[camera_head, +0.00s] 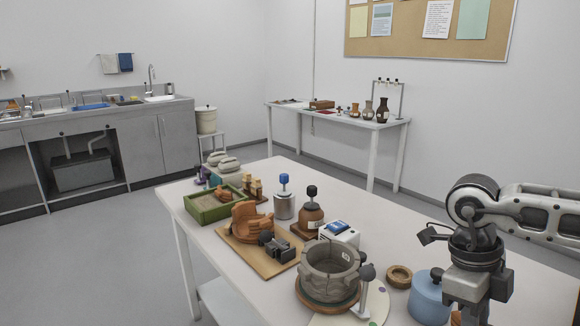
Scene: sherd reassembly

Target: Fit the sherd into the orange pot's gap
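The orange pot (243,222) stands on a wooden board (240,252) on the table, left of the middle; its wall is broken and stepped, and the exact gap is hard to make out. A small orange piece (223,193), perhaps the sherd, lies in the green-rimmed tray (201,216) behind and left of the pot. My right gripper (468,312) hangs pointing down at the lower right, far from the pot; its fingertips are cut off or hidden at the bottom edge. My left gripper is out of view.
A dark clamp-like tool (279,249) sits on the board against the pot. A grey cracked pot (330,270), a brown jar (308,219), a grey canister (285,205), a brown ring (399,276) and a blue container (428,298) crowd the table. The table's left front edge is clear.

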